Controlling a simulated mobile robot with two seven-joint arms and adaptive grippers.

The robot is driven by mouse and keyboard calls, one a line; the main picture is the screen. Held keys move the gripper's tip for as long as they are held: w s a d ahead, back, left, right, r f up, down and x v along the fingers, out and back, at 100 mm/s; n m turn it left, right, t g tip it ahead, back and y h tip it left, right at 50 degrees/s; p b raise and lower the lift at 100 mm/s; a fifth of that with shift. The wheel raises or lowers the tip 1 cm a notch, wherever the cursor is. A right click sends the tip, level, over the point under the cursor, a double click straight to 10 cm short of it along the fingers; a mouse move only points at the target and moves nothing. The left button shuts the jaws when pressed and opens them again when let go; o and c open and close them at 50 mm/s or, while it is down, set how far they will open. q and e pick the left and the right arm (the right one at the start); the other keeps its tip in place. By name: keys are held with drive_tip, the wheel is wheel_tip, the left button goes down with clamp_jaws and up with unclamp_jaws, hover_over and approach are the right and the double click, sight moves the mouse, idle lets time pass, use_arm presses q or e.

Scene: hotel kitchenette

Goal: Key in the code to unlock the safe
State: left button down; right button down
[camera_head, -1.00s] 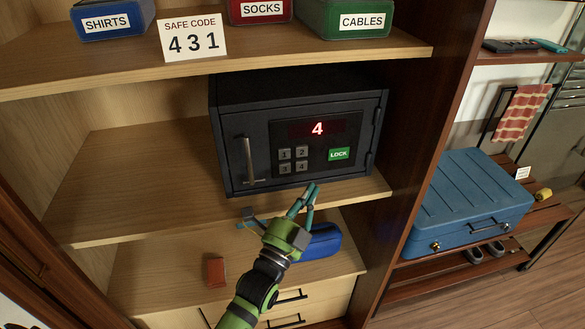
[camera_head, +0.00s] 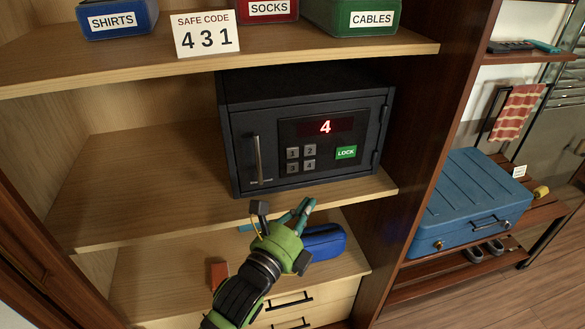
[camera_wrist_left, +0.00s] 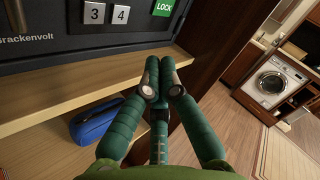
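The dark safe (camera_head: 240,115) stands shut on the middle shelf, and its red display (camera_head: 325,127) reads 4. Grey keys 1 (camera_head: 292,153), 2 (camera_head: 310,150), 3 (camera_head: 293,167) and 4 (camera_head: 310,165) sit left of the green LOCK key (camera_head: 346,152). The left wrist view shows key 3 (camera_wrist_left: 94,13), key 4 (camera_wrist_left: 120,14) and LOCK (camera_wrist_left: 163,8) at its top edge. A card (camera_head: 205,40) above reads SAFE CODE 431. My left gripper (camera_head: 306,206) is below and in front of the keypad, touching no key; its fingertips (camera_wrist_left: 158,68) are together and empty. My right gripper is out of view.
The shelf edge (camera_head: 330,198) runs just under the safe. A blue pouch (camera_head: 325,243) and a red-brown item (camera_head: 218,273) lie on the lower shelf. Labelled boxes stand above. A blue suitcase (camera_head: 470,195) is on a rack to the right.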

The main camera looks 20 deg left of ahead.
sight(293, 168)
use_arm(q)
drive_tip(key=w+a, duration=0.1)
drive_tip(key=w, duration=0.1)
drive_tip(key=w+a+b, duration=0.1)
drive_tip(key=w, duration=0.1)
drive_tip(key=w+a, duration=0.2)
drive_tip(key=shift+b, duration=0.3)
drive_tip(key=shift+w+a, duration=0.45)
drive_tip(key=shift+w, duration=0.2)
drive_tip(key=shift+a, duration=0.1)
idle(0.7)
drive_tip(key=shift+w+a, duration=0.2)
drive_tip(key=shift+w, duration=0.15)
drive_tip(key=shift+w+a, duration=0.15)
drive_tip(key=shift+w, duration=0.1)
idle(0.5)
drive_tip(key=shift+s, duration=0.15)
idle(0.3)
drive_tip(key=shift+s+d+p, duration=0.45)
drive_tip(key=shift+s, duration=0.05)
